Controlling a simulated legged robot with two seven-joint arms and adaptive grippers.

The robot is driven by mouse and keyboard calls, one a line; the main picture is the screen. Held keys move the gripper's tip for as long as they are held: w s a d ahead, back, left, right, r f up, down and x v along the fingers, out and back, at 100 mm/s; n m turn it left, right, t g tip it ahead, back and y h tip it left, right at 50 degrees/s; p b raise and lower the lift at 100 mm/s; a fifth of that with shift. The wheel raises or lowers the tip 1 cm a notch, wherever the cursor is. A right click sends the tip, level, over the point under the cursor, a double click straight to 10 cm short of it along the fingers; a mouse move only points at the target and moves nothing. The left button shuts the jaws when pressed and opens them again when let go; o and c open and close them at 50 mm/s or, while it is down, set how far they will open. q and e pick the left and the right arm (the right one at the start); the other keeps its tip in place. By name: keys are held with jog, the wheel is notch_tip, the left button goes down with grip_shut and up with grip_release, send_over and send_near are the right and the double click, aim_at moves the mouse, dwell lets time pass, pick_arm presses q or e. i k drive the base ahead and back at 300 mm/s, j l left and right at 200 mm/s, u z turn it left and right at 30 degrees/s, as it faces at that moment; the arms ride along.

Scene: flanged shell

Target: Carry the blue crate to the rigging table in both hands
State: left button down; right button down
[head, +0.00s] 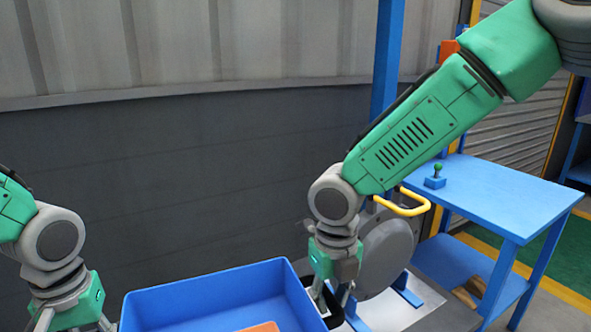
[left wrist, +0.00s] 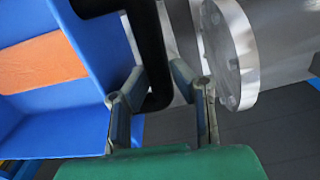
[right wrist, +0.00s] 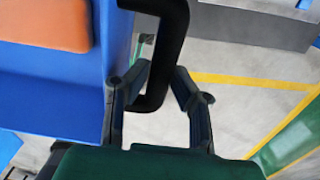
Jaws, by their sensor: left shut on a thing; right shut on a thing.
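The blue crate (head: 205,294) is at the bottom of the head view, its near part cut off by the frame. An orange item (head: 262,327) lies inside it. My right gripper (head: 333,300) is at the crate's right end. In the right wrist view its fingers close around a black handle (right wrist: 172,45) on the crate's outer wall. My left gripper (left wrist: 158,85) is shut on the black handle (left wrist: 155,50) at the other end. In the head view the left fingers are mostly cut off. I cannot tell whether the crate's underside touches anything.
A blue table (head: 505,198) with a green-knobbed control (head: 435,177) and a lower shelf stands at the right. A grey round flange (head: 387,252) stands on a pale surface (head: 400,312) close behind my right gripper. A blue post (head: 387,60) rises behind my right arm.

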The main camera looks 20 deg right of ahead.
aim_at(511, 193)
jog(key=k+z, duration=0.35)
jog(key=z, duration=2.2)
jog(key=i+z, duration=0.1)
jog(key=z, duration=0.3)
jog(key=i+z, duration=0.15)
jog(key=z, duration=0.2)
jog(key=i+j, duration=0.6)
jog(key=i, duration=0.2)
jog(key=i+j, duration=0.1)
jog(key=i, duration=0.4)
jog(key=i+j, duration=0.15)
jog(key=i, duration=0.3)
jog(key=i+l, duration=0.1)
jog(key=i, duration=1.85)
